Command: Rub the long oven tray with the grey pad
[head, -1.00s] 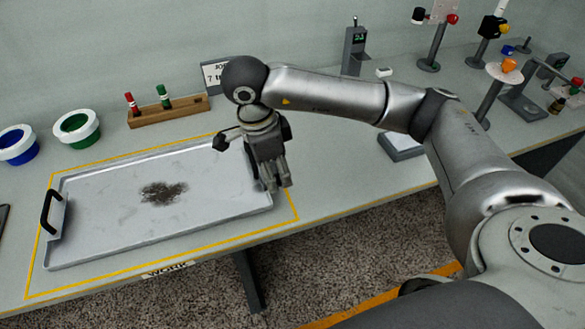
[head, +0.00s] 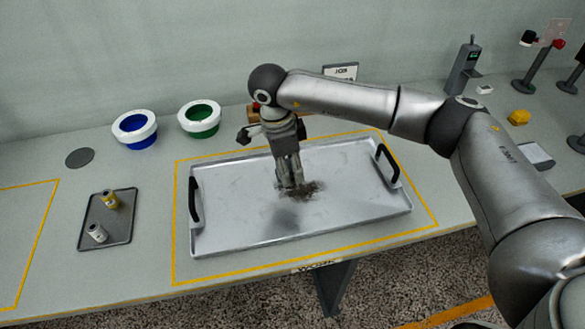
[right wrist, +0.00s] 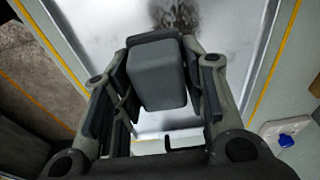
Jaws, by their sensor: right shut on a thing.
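The long oven tray (head: 345,215) lies flat inside a yellow outline on the bench. It is pale metal with black handles at both ends and a dark, speckled stain (head: 312,189) near its middle. My right gripper (head: 290,186) points down over the tray beside the stain and partly covers it. In the right wrist view, the gripper is shut on the grey pad (right wrist: 158,78), a block held between the fingers. The stain also shows beyond the pad there (right wrist: 178,14). I cannot tell whether the pad touches the tray. My left gripper is out of view.
A blue-lined bowl (head: 135,141) and a green-lined bowl (head: 199,130) stand behind the tray. A sign (head: 341,72) and a grey stand (head: 465,68) are at the back.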

